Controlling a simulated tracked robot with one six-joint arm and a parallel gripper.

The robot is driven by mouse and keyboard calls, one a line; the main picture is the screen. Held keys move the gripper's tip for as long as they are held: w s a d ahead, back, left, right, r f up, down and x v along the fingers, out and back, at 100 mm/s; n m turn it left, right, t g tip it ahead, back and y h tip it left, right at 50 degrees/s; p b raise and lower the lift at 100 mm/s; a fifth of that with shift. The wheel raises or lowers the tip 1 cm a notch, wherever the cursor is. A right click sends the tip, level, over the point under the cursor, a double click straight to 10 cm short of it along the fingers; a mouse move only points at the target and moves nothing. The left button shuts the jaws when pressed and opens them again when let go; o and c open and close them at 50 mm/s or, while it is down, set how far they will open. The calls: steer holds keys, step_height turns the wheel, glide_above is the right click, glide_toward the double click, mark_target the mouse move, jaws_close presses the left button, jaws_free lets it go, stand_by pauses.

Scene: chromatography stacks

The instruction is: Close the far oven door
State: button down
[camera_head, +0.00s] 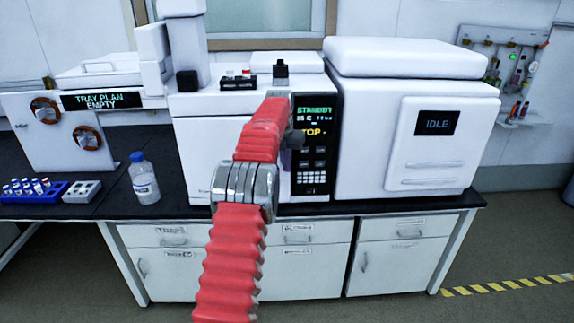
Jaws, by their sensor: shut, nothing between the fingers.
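A white oven unit (205,104) stands in the middle of the bench, with a dark control panel (318,160) at its right reading "STANDBY" and "TOP". Its white front door (205,150) faces me. My red arm covers the right part of the door, and I cannot tell whether it is fully shut or ajar. My gripper (294,139) is small and dark at the arm's end, shut and empty. It is in front of the panel's left edge, near the door's right side; contact cannot be made out.
A white unit with an "IDLE" screen (437,123) stands at the right. At the left are a "TRAY PLAN EMPTY" sign (101,100), a blue-capped bottle (144,180), a blue vial rack (36,192) and a grey rack (82,192). Drawers (310,233) are below the black bench top.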

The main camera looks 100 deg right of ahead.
steer(key=w+a+r, duration=0.1)
steer(key=a+r, duration=0.5)
steer(key=r, duration=0.3)
steer(key=shift+w+r, duration=0.25)
steer(key=shift+r, duration=0.1)
stand_by(0.3)
